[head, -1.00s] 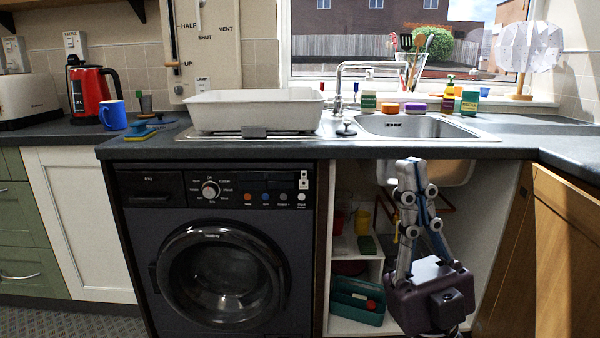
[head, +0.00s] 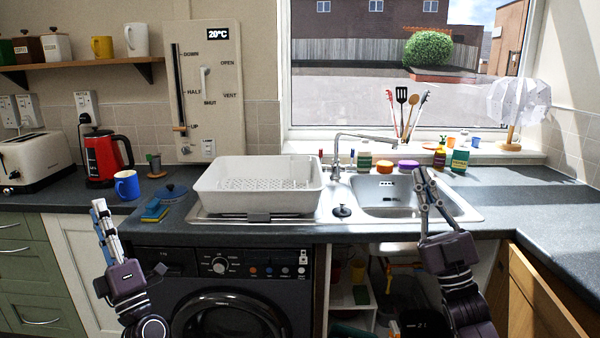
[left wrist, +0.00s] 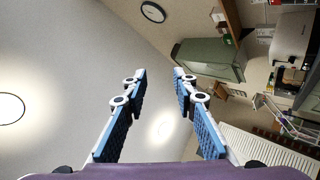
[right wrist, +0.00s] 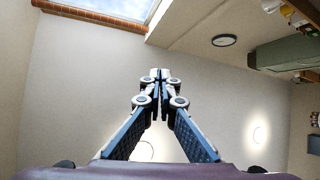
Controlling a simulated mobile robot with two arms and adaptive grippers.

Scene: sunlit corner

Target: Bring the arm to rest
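My left gripper (head: 103,225) is raised at the left of the head view, in front of the counter edge by the washing machine. The left wrist view shows its two fingers (left wrist: 160,75) spread apart with nothing between them, so it is open. My right gripper (head: 424,188) is raised in front of the sink, its fingers pointing up. The right wrist view shows its fingertips (right wrist: 159,75) together with nothing held. Both wrist cameras face the ceiling and upper walls.
A white basin (head: 255,203) sits left of the sink (head: 385,190). A blue mug (head: 127,185), a red kettle (head: 103,158) and a toaster (head: 32,160) stand on the left counter. The open cupboard under the sink holds a white shelf (head: 352,310). The right counter (head: 530,205) is mostly clear.

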